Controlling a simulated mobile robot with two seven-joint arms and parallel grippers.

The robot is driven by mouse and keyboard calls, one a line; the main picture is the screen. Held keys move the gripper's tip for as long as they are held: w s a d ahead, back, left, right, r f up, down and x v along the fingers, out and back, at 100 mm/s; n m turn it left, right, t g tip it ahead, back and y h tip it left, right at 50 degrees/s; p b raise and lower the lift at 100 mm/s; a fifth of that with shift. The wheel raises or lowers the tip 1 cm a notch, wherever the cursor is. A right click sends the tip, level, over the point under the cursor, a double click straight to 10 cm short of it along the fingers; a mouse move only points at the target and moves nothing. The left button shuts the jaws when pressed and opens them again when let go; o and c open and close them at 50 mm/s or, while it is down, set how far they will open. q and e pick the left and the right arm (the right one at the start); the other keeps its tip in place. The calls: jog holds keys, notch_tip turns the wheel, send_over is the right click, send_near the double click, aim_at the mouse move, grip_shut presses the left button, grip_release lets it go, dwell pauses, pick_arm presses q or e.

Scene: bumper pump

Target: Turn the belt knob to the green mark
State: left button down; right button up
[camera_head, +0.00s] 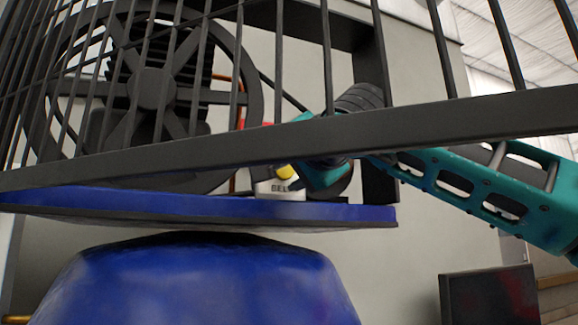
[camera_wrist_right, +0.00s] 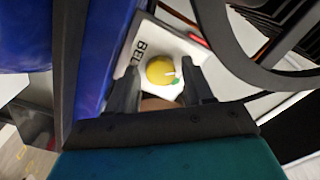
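The yellow belt knob (camera_wrist_right: 160,69) sits on a white panel lettered "BEL" (camera_wrist_right: 139,50); the rest of the word is hidden. A white pointer on the knob faces right in the right wrist view. The green mark (camera_wrist_right: 176,82) is close by the knob's lower right edge. My right gripper (camera_wrist_right: 162,80) is open, with one dark finger on each side of the knob; I cannot tell whether they touch it. In the head view the yellow knob (camera_head: 286,171) shows just left of my right gripper (camera_head: 303,174), which is partly hidden by a dark bar. My left gripper is not in view.
A dark barred guard (camera_head: 440,125) crosses in front of my right arm. Behind it is a large spoked wheel (camera_head: 152,88). A blue platform (camera_head: 200,208) lies under the panel, above a blue tank (camera_head: 200,285).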

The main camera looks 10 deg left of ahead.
jog(key=c, duration=0.8)
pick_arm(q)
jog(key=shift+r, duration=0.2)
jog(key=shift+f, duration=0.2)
pick_arm(e)
jog(key=shift+m, duration=0.4)
jog(key=shift+m+b, duration=0.45)
jog(key=shift+m, duration=0.15)
jog(key=m+b, duration=0.1)
jog(key=m, duration=0.1)
jog(key=shift+m, duration=0.3)
jog(key=m+b, duration=0.1)
jog(key=m, duration=0.1)
jog(key=shift+m, duration=0.4)
jog(key=shift+m+b, duration=0.3)
jog(key=shift+m, duration=0.8)
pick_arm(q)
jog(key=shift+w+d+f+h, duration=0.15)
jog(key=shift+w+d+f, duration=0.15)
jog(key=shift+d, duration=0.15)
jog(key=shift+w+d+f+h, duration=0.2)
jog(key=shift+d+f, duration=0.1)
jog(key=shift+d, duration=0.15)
pick_arm(e)
jog(key=shift+m, duration=1)
pick_arm(q)
jog(key=shift+b, duration=0.3)
